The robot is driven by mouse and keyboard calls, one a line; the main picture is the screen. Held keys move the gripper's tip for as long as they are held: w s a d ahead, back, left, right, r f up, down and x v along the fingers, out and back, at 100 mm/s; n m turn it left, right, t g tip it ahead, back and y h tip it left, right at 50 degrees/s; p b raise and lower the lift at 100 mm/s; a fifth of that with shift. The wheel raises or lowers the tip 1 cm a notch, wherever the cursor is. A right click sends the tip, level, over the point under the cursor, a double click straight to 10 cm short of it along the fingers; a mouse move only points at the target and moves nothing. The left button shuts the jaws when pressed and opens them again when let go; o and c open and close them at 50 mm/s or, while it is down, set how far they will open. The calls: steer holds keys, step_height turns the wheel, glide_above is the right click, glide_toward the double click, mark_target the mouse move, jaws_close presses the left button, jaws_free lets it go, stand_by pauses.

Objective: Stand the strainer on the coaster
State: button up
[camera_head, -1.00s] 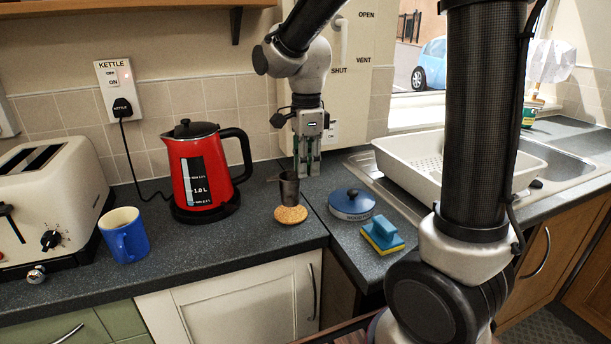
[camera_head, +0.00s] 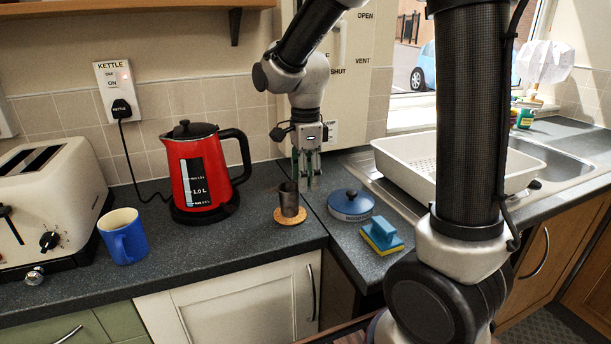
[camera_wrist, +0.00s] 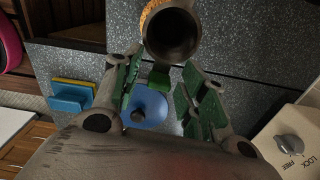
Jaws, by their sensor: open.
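The strainer (camera_head: 289,199), a small dark metal cup, stands upright on the round cork coaster (camera_head: 280,218) on the counter. In the wrist view the strainer's open mouth (camera_wrist: 172,36) is at the top, with an edge of the coaster (camera_wrist: 146,12) showing beside it. My gripper (camera_head: 306,186) is open and empty, behind and slightly right of the strainer, with its fingers pointing down. In the wrist view the green-padded fingers (camera_wrist: 169,92) are spread apart and clear of the strainer.
The red kettle (camera_head: 196,172) stands left of the coaster, and the blue mug (camera_head: 124,238) farther left by the toaster (camera_head: 45,195). A blue lidded pot (camera_head: 351,206) and a sponge (camera_head: 382,238) are to the right. The white dish rack (camera_head: 440,170) is beyond them.

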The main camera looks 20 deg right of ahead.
step_height(320, 180, up, 12)
steer(key=s+d+f+n+t, duration=0.1)
steer(key=s+d+n+t, duration=0.1)
steer(key=s+d+n, duration=0.3)
steer(key=s+d+f+n+t, duration=0.1)
steer(key=s+d+n, duration=0.4)
steer(key=s+n, duration=0.9)
steer(key=shift+s+d+f+t, duration=0.3)
steer(key=shift+d+t, duration=0.1)
steer(key=shift+t, duration=0.3)
steer(key=shift+c, duration=0.7)
steer(key=shift+a, duration=0.15)
